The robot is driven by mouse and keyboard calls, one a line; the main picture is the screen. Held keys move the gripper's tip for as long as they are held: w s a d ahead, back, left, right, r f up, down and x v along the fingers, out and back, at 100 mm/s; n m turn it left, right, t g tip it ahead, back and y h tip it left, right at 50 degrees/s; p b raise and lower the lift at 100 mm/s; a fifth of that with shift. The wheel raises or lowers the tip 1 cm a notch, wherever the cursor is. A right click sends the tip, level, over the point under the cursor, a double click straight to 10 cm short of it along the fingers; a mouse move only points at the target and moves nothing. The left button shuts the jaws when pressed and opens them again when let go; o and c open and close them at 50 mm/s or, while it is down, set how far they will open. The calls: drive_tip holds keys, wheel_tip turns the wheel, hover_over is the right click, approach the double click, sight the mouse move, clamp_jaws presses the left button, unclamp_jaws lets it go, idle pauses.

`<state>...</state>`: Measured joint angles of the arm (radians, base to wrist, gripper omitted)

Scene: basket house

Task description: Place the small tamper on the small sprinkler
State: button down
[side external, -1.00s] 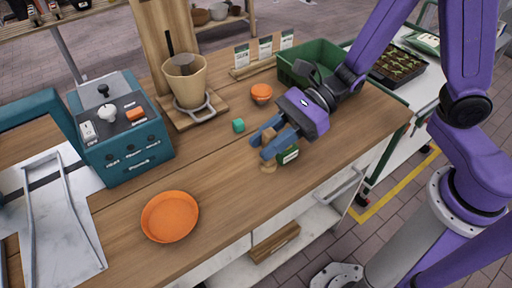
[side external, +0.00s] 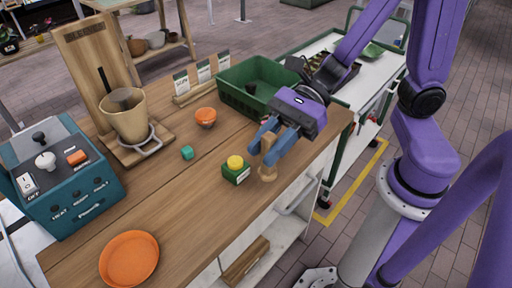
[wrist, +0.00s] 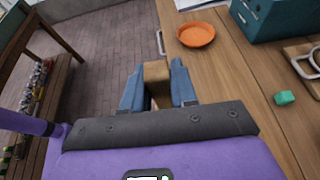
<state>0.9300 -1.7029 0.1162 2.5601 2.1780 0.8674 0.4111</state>
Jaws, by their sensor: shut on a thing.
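My gripper (side external: 264,152) is shut on a wooden piece, which looks like the small tamper (side external: 268,173), near the front right edge of the counter. The tamper is upright in the side view; I cannot tell whether its base touches the counter. In the wrist view the tamper (wrist: 156,82) sits between the blue fingers (wrist: 158,68). Just left of it in the side view stands a small green block with a yellow round top (side external: 236,170), apart from the tamper. It may be the small sprinkler, but I cannot be sure. It does not show in the wrist view.
A teal cube (side external: 187,153) and an orange pot (side external: 205,117) stand on the wooden counter (side external: 175,200). A green crate (side external: 236,95) is behind my gripper. An orange plate (side external: 129,260), a teal control box (side external: 65,190) and a wooden stand with a cup (side external: 127,120) are to the left.

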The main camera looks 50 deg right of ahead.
drive_tip(key=shift+s+d+r, duration=0.1)
drive_tip(key=shift+d+r, duration=0.25)
drive_tip(key=shift+r, duration=0.05)
drive_tip(key=d+r, duration=0.3)
drive_tip(key=d, duration=0.1)
drive_tip(key=shift+w+r, duration=0.3)
drive_tip(key=shift+r, duration=0.1)
hover_over(235, 160)
drive_tip(key=shift+n+g, duration=0.3)
drive_tip(key=shift+g, duration=0.1)
drive_tip(key=shift+f, duration=5.75)
drive_tip(key=shift+f, duration=0.2)
drive_tip(key=c, duration=0.9)
unclamp_jaws()
